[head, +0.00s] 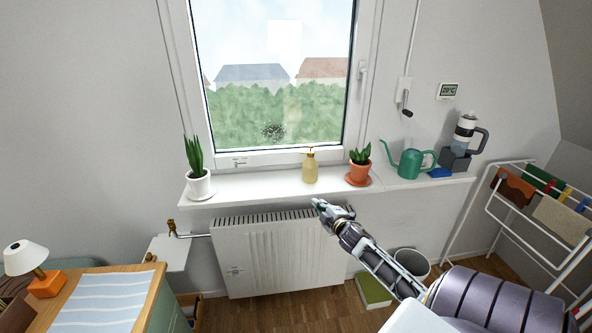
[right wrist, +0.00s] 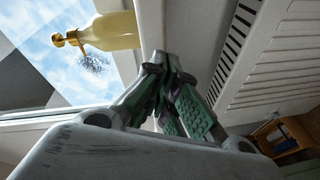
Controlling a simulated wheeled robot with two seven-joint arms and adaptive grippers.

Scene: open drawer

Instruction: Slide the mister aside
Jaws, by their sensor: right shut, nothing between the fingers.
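The mister (head: 310,167), a yellow bottle with a brownish spray top, stands upright on the white windowsill (head: 240,188) in front of the window. It also shows in the right wrist view (right wrist: 112,31), lying sideways in the picture at the upper left. My right gripper (head: 318,204) is shut and empty, just below and in front of the sill edge near the mister. In the right wrist view its fingertips (right wrist: 172,62) are together, apart from the mister. My left gripper is not in view.
A plant in a white pot (head: 199,187) stands left of the mister, and a plant in a terracotta pot (head: 358,173) stands to its right. A green watering can (head: 411,163) is farther right. The sill is clear between the white pot and mister. A radiator (head: 275,255) is below.

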